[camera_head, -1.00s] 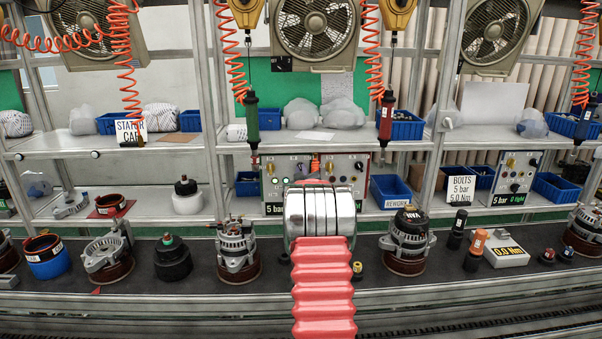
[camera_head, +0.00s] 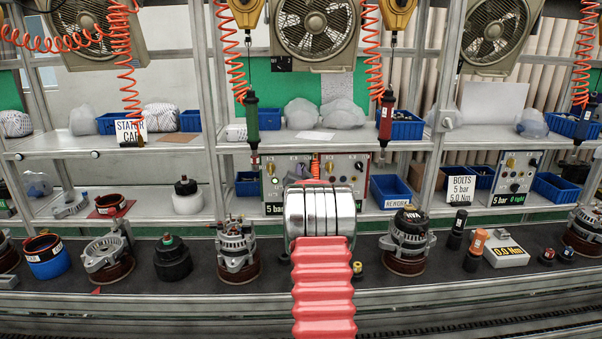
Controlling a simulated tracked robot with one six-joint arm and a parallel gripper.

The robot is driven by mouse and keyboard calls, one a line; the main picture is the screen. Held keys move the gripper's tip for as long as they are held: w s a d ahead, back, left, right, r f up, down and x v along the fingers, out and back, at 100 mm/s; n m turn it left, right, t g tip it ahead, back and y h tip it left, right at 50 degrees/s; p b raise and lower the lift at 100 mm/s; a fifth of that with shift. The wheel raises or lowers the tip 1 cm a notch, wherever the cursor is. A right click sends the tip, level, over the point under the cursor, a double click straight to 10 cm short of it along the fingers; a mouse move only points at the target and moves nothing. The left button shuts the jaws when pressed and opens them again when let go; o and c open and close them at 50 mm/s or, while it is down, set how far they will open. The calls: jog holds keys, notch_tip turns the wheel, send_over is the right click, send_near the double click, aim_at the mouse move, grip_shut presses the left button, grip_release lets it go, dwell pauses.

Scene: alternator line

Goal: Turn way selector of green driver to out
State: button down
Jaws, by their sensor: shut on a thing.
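The green driver (camera_head: 251,122) hangs upright from its cable at the left of the middle bay, above the upper shelf's front edge. Behind it on the lower shelf stands a grey control panel (camera_head: 272,187) with a yellow knob, small fittings and a "5 bar" label. My arm's silver wrist and red bellows stand in front of the panel's right part. My gripper is hidden behind them, so its jaws and what they touch do not show. I cannot make out the way selector or its setting.
A red driver (camera_head: 387,118) hangs to the right, with another grey panel (camera_head: 350,172) below it. Several alternators and parts stand along the dark bench, including a black-topped alternator (camera_head: 408,240). A blue rework bin (camera_head: 390,190) sits right of the panels.

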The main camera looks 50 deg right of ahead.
jog(key=shift+f+m, duration=0.1)
jog(key=shift+m, duration=0.5)
jog(key=shift+s, duration=0.1)
jog(key=c, duration=1.9)
grip_release()
jog(key=shift+o, duration=0.2)
jog(key=shift+a, duration=0.1)
jog(key=v, duration=1.3)
jog(key=shift+s, duration=0.3)
jog(key=shift+a+f, duration=0.1)
jog(key=shift+a, duration=0.05)
